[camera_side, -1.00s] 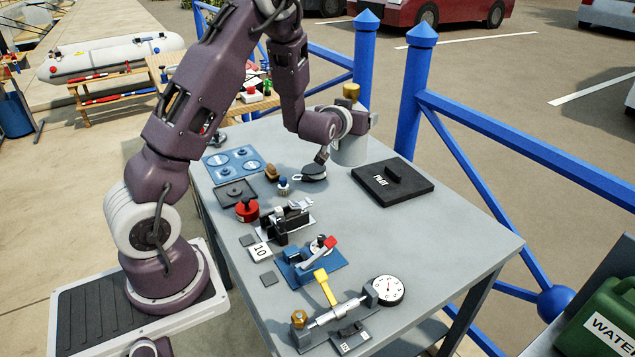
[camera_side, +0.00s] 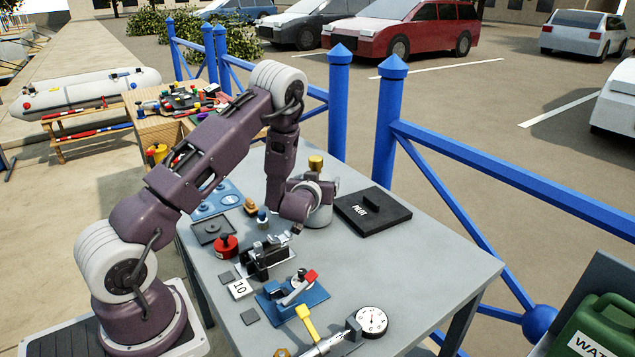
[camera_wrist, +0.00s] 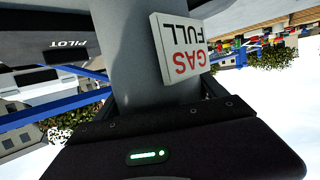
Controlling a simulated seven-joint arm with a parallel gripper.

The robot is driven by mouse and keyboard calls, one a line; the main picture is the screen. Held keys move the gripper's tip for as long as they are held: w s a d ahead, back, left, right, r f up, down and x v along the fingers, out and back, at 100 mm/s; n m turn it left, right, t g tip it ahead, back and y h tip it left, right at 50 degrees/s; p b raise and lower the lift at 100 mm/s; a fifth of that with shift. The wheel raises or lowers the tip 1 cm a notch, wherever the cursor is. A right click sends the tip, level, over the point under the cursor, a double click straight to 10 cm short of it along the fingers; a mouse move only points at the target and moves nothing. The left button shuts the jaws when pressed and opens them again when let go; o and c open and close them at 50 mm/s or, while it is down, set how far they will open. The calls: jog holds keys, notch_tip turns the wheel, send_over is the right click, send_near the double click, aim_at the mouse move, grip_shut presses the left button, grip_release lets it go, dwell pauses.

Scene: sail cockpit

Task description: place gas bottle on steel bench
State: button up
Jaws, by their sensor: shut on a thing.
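The gas bottle is a grey cylinder (camera_side: 323,212) with a brass top (camera_side: 316,163), seen upright at the far side of the bench in the side view. My gripper (camera_side: 304,202) is shut on its body. In the wrist view the grey body (camera_wrist: 125,45) stands between my dark jaws and carries a white tag reading GAS FULL (camera_wrist: 180,48). The steel bench (camera_side: 400,262) is a grey table. The bottle's base appears at or just above the bench top; I cannot tell if it touches.
A black PILOT plate (camera_side: 372,212) lies right of the bottle. A red-topped pot (camera_side: 227,247), a black clamp (camera_side: 266,258), a blue fixture (camera_side: 293,297) and a dial gauge (camera_side: 372,321) occupy the bench. Its right part is clear. A blue railing (camera_side: 470,180) runs behind.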

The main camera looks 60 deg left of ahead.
jog(key=o, duration=2)
jog(key=shift+f, duration=0.15)
jog(key=v, duration=0.7)
jog(key=shift+s+d+r, duration=0.2)
jog(key=shift+r, duration=0.05)
jog(key=f, duration=0.1)
jog(key=s+f, duration=0.1)
jog(key=s+d+f, duration=0.1)
jog(key=shift+d+f, duration=0.15)
jog(key=shift+f, duration=0.45)
jog(key=x, duration=0.7)
jog(key=shift+w+d+r, duration=0.15)
jog(key=shift+w+r, duration=0.1)
jog(key=shift+r, duration=0.1)
jog(key=shift+c, duration=0.3)
